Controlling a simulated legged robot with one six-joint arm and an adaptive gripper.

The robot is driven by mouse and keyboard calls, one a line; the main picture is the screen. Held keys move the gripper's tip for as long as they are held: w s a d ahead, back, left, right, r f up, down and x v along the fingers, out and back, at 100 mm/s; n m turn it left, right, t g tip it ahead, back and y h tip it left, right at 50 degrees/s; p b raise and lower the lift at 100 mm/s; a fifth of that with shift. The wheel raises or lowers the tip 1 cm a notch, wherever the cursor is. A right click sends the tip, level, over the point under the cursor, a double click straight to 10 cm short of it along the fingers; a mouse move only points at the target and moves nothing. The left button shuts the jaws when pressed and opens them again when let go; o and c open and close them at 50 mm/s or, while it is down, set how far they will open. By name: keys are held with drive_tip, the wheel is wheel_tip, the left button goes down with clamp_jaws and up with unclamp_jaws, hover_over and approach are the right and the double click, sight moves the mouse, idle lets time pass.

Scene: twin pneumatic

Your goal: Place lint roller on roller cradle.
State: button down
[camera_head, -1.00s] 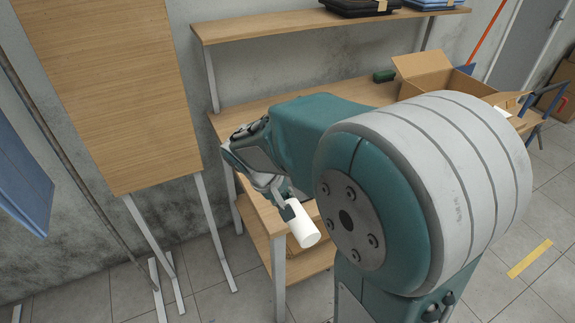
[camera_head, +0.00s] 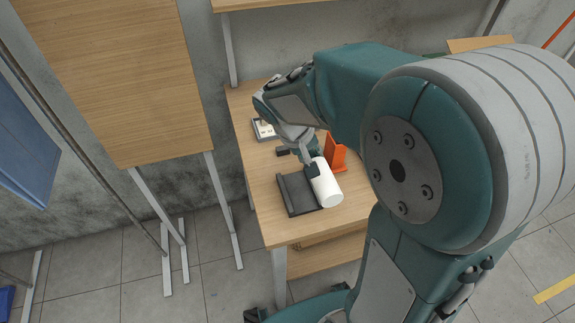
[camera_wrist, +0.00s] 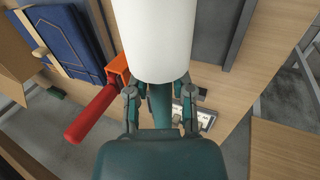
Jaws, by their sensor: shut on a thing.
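The lint roller, a white cylinder (camera_head: 327,187), is held in my gripper (camera_head: 311,169). In the wrist view the roller (camera_wrist: 155,38) fills the upper middle, between the fingers of my gripper (camera_wrist: 160,90), which are shut on it. The dark grey roller cradle (camera_head: 293,192) lies on the wooden table, just left of the roller in the head view. In the wrist view a dark grey part of it (camera_wrist: 213,30) shows right of the roller. The roller overlaps the cradle's right edge in the picture; I cannot tell whether they touch.
An orange stand (camera_head: 337,153) is close behind the roller; a red handle (camera_wrist: 91,113) shows beside it in the wrist view. A small grey device (camera_head: 264,130) lies farther back. Blue folded cloth (camera_wrist: 66,42) is at the wrist view's left. The table's front left is bare.

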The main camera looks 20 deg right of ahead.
sight(289, 176)
drive_tip(key=w+f, duration=0.2)
drive_tip(key=w+a+f, duration=0.1)
drive_tip(key=w+f, duration=0.1)
drive_tip(key=w+a+f, duration=0.1)
drive_tip(key=w+f, duration=0.1)
drive_tip(key=shift+w+a+f, duration=0.15)
drive_tip(key=shift+w+f, duration=0.05)
drive_tip(key=shift+w+a+f, duration=0.3)
drive_tip(key=shift+a+f, duration=0.05)
drive_tip(key=shift+a, duration=0.15)
drive_tip(key=x, duration=0.3)
drive_tip(key=shift+w+f, duration=0.1)
drive_tip(key=shift+f, duration=0.2)
drive_tip(key=shift+a, duration=0.1)
drive_tip(key=c, duration=0.9)
unclamp_jaws()
drive_tip(key=shift+a+f, duration=0.1)
drive_tip(key=shift+a, duration=0.05)
drive_tip(key=shift+o, duration=0.7)
drive_tip(key=shift+a, duration=0.2)
